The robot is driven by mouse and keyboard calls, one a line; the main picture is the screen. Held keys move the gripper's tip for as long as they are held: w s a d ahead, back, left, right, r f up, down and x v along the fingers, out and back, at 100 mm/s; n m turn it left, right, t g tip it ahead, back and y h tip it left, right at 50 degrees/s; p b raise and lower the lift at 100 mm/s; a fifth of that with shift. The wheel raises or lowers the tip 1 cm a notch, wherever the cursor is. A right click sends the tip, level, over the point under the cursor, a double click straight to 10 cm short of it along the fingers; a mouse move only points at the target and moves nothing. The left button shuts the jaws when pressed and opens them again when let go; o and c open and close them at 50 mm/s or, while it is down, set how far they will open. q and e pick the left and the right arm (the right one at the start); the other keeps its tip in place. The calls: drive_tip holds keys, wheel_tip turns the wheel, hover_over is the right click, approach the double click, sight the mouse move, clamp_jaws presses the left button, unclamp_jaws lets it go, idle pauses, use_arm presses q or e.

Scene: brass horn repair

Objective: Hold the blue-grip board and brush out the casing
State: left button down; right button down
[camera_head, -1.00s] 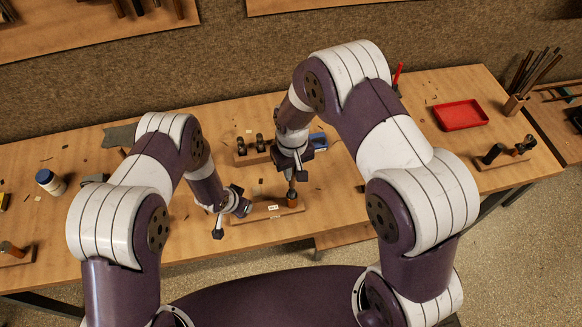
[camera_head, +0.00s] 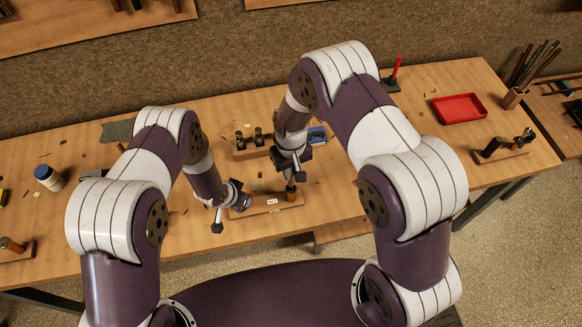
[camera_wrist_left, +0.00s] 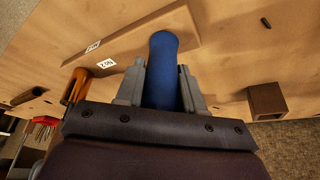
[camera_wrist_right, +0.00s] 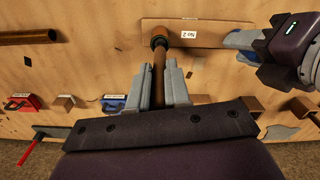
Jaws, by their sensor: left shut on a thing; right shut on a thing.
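The wooden board (camera_head: 262,209) with a white No 2 label lies near the front edge of the bench. My left gripper (camera_wrist_left: 160,85) is shut on its blue grip (camera_wrist_left: 164,50). An orange-brown casing (camera_head: 291,194) stands upright at the board's right end; it also shows in the left wrist view (camera_wrist_left: 75,85). My right gripper (camera_wrist_right: 160,85) is shut on a brown rod-like handle (camera_wrist_right: 158,70), which I take for the brush. The handle lines up with the casing's dark mouth (camera_wrist_right: 158,38). Bristles are not visible, and I cannot tell how deep they sit.
Behind the board stands a wooden block with dark pieces (camera_head: 252,146), beside a blue box (camera_head: 317,136). A red tray (camera_head: 460,108) and a tool block (camera_head: 500,152) are at the right. Small scraps lie scattered.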

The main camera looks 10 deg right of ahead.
drive_tip(key=shift+r, duration=2.55)
drive_tip(key=shift+f, duration=2.5)
drive_tip(key=shift+r, duration=2.5)
drive_tip(key=shift+r, duration=2.5)
